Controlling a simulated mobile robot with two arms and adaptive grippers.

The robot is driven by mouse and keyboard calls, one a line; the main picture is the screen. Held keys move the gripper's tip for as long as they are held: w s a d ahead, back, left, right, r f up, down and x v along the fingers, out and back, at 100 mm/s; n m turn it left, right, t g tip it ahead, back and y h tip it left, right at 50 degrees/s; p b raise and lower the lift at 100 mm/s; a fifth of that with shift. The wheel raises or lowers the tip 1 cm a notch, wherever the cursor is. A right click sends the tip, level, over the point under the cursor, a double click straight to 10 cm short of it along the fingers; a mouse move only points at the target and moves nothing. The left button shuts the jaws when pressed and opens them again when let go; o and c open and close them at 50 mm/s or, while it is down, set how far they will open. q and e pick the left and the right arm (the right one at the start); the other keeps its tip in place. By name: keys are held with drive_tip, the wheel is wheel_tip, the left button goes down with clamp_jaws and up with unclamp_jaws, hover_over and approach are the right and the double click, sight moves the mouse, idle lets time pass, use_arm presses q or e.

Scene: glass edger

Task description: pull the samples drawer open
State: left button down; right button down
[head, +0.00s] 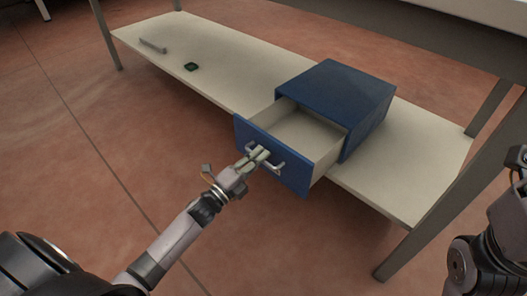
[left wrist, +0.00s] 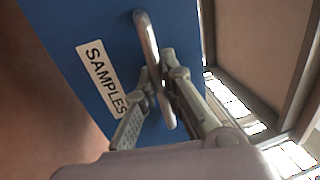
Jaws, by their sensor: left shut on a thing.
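The blue samples drawer (head: 273,153) stands well out of its blue cabinet (head: 338,98), and its pale inside looks empty. In the left wrist view the drawer front (left wrist: 75,30) carries a white label (left wrist: 101,80) reading SAMPLES. A grey metal bar handle (head: 277,167) is on the front; it also shows in the left wrist view (left wrist: 148,45). My left gripper (head: 258,157) is shut on the handle, with one finger on each side of the bar. At the right edge part of my right arm shows; whether its fingers are in view is unclear.
The cabinet sits on a low cream shelf (head: 225,80) between grey table legs (head: 440,205). A small dark item (head: 191,67) and a grey bar (head: 153,46) lie on the shelf, away from the drawer. The reddish floor (head: 290,240) before the drawer is clear.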

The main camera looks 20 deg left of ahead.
use_arm(q)
drive_tip(key=c, duration=2)
unclamp_jaws()
drive_tip(key=shift+o, duration=0.2)
drive_tip(key=v, duration=1.2)
